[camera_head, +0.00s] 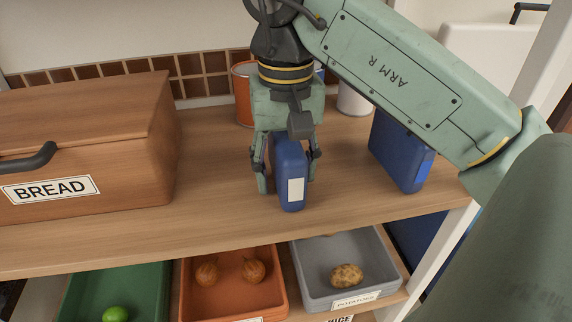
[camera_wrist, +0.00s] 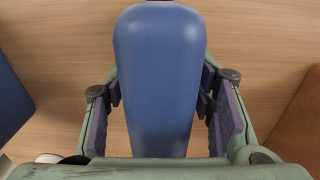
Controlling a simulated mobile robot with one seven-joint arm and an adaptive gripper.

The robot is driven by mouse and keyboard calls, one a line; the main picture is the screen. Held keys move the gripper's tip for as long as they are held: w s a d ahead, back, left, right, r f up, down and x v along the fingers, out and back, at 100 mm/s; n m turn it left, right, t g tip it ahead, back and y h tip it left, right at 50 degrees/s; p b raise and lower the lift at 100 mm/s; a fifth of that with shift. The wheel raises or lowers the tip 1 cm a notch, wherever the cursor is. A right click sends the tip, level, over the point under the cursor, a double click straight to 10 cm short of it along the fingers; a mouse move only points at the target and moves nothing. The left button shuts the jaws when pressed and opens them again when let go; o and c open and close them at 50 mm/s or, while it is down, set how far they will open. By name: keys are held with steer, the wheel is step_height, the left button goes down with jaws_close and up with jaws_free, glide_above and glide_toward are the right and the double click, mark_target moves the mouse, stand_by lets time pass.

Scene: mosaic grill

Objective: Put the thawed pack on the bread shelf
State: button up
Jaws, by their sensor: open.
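A blue pack (camera_head: 288,172) with a pale label stands upright on the upper wooden shelf (camera_head: 222,225). My gripper (camera_head: 287,180) is above it and pointing down, open, with one finger on each side of the pack. In the wrist view the blue pack (camera_wrist: 158,75) fills the middle between the purple finger pads, with a gap showing on both sides. A second blue pack (camera_head: 398,155) stands farther right on the same shelf. Nothing in view tells which one is thawed. The wooden box labelled BREAD (camera_head: 95,150) stands at the left, closed.
An orange pot (camera_head: 242,95) and a white container (camera_head: 354,98) stand behind my gripper. Below are a green tray (camera_head: 75,290) with a lime, an orange tray (camera_head: 232,305) with two onions, and a grey tray (camera_head: 312,285) with a potato. A white post (camera_head: 445,245) bounds the shelf's right.

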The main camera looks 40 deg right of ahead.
mark_target(286, 134)
steer(key=shift+r, duration=0.1)
step_height(286, 134, up, 8)
steer(key=p, duration=0.7)
steer(key=shift+p, duration=0.3)
steer(key=shift+s+f, duration=0.1)
steer(key=shift+f, duration=0.1)
